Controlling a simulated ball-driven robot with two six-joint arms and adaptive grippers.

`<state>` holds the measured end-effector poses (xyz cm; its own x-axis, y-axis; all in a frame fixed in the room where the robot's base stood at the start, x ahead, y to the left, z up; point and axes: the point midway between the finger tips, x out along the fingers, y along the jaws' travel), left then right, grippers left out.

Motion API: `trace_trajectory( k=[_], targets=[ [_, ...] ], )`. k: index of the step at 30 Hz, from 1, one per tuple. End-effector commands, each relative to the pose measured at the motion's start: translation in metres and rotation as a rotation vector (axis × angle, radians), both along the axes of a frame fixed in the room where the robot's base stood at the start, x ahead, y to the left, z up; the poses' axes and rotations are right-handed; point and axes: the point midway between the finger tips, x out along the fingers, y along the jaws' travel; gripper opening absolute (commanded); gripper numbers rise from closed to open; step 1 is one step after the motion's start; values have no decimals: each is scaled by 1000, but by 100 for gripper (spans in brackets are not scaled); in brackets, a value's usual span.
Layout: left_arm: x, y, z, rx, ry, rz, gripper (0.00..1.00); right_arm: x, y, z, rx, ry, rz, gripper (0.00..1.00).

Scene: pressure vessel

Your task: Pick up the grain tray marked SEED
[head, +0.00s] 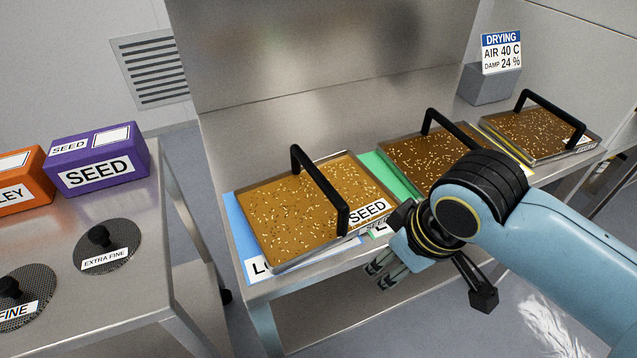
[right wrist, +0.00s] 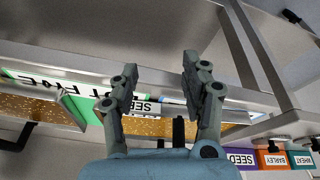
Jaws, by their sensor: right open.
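The grain tray marked SEED (head: 265,215) is a metal tray of golden-brown grain with a black arched handle (head: 320,190). It sits on a blue mat at the left of the steel bench. My right gripper (head: 378,275) is at the bench's front edge, just right of and in front of this tray, with its fingers pointing down and left. In the right wrist view its fingers (right wrist: 155,75) are apart and empty, with the SEED label (right wrist: 147,107) partly hidden behind them. I see no contact with the tray. My left gripper is out of view.
Two more handled grain trays stand to the right, the middle one (head: 400,160) on green and the far one (head: 545,140) on yellow. A DRYING sign (head: 501,52) stands behind. The left table holds a purple SEED box (head: 98,160), an orange box (head: 22,180) and round sieves (head: 107,246).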

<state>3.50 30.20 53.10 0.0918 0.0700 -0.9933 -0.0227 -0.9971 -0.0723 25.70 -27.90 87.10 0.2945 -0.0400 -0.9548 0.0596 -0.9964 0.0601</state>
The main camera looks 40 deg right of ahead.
Motion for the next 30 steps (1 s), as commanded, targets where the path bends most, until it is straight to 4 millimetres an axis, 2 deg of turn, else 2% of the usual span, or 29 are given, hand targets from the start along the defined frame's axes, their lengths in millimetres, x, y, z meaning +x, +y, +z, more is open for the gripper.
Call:
trace_trajectory(
  k=[1, 4, 8, 14, 17, 25, 28, 30],
  targets=[
    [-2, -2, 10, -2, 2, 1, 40, 1, 2, 26, 3, -13, 6, 46],
    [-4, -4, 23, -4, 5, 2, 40, 6, 7, 74, 38, -44, 30, 46],
    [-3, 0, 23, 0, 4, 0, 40, 26, 11, 79, 138, -63, 52, 46],
    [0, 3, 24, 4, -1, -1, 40, 58, 7, 87, 294, -74, 39, 46],
    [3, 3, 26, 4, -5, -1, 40, 74, 1, 97, 377, -70, 13, 46],
    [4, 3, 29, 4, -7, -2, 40, 117, -24, 138, 582, -52, -108, 46],
    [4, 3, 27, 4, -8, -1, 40, 124, -25, 140, 612, -50, -131, 46],
    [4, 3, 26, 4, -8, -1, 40, 128, -20, 133, 621, -49, -135, 46]
  ],
)
